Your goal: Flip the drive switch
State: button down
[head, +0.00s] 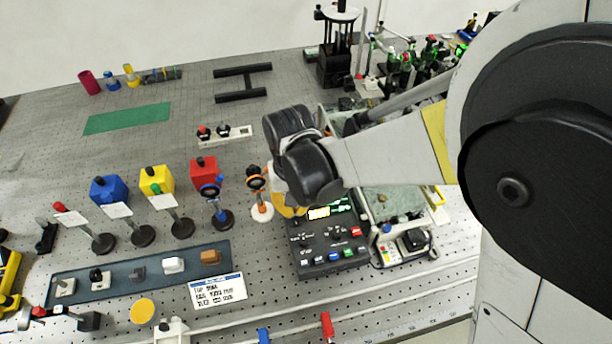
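A black control box (331,258) with a lit display (328,211), small switches and coloured buttons stands on the bench right of centre. I cannot tell which of its small controls, if any, is the drive switch. My arm reaches in from the right, and its black wrist joint (310,170) hangs over the back left of the box, covering part of it. The fingers of my gripper do not show, so I cannot see whether they are open or touch anything.
A blue-grey tray (122,272) with several small parts lies at the left front, a label card (218,290) beside it. Blue, yellow and red blocks and lens posts stand behind it. An orange-ringed post (258,192) is close to my wrist. A green mat (127,118) lies farther back.

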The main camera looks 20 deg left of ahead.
jog(key=shift+f+b, duration=0.55)
jog(key=shift+f, duration=0.1)
jog(key=shift+r, duration=0.1)
jog(key=shift+r+p, duration=2.45)
jog(key=shift+r, duration=1)
jog(key=w+d+r+m+t+y+b, duration=0.1)
jog(key=d+r+m+t+b, duration=0.15)
jog(key=d, duration=0.65)
jog(key=w+d+r+m+t+b, duration=0.15)
jog(key=d+r, duration=0.25)
jog(key=d, duration=0.5)
jog(key=s+d+m+t+h+b, duration=0.1)
jog(key=s+d+t+b, duration=0.2)
jog(key=d, duration=1.2)
jog(key=shift+s+f+m+b, duration=0.3)
jog(key=shift+s+m+b, duration=0.1)
jog(key=shift+s+b, duration=0.7)
